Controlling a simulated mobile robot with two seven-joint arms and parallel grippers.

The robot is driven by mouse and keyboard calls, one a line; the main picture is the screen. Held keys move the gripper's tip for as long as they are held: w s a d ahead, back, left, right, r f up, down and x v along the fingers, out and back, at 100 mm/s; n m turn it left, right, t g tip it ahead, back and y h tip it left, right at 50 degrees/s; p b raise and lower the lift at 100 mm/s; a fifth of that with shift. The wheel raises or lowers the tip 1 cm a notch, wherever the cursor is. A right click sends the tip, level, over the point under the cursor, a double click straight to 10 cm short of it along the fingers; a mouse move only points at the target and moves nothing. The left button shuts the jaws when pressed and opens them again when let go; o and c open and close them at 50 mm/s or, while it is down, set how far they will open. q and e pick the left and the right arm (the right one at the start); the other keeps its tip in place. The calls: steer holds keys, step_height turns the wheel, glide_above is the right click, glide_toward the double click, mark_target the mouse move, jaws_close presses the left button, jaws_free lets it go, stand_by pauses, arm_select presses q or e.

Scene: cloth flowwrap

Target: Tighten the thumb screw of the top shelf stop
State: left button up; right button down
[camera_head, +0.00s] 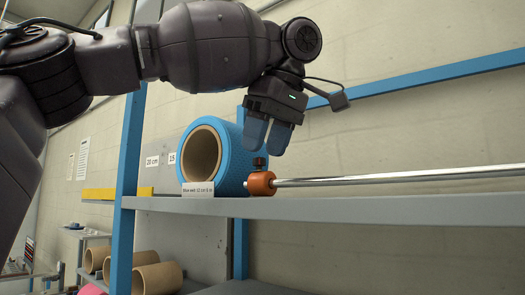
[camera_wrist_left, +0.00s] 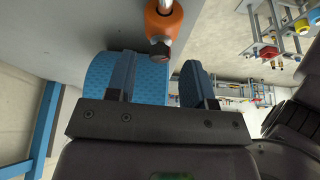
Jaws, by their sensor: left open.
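The top shelf stop is an orange collar (camera_head: 261,183) on a shiny metal rod (camera_head: 400,176) above the top shelf (camera_head: 350,208). Its dark thumb screw (camera_head: 260,163) stands up from the collar. My left gripper (camera_head: 268,145) points down just above the screw, with its blue fingers apart and empty. In the left wrist view the orange collar (camera_wrist_left: 162,20) and dark screw knob (camera_wrist_left: 160,47) lie beyond the fingertips, roughly in line with the gap between the fingers (camera_wrist_left: 160,68). I see no contact with the screw. My right gripper is out of view.
A blue dotted roll with a cardboard core (camera_head: 232,150) lies beside the stop, close to my left fingers. A blue upright (camera_head: 128,170) carries the shelf. Cardboard tubes (camera_head: 158,278) lie on a lower level.

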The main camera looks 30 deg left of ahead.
arm_select(q)
steer(key=shift+x, duration=0.9)
steer(key=shift+c, duration=0.5)
jaws_close()
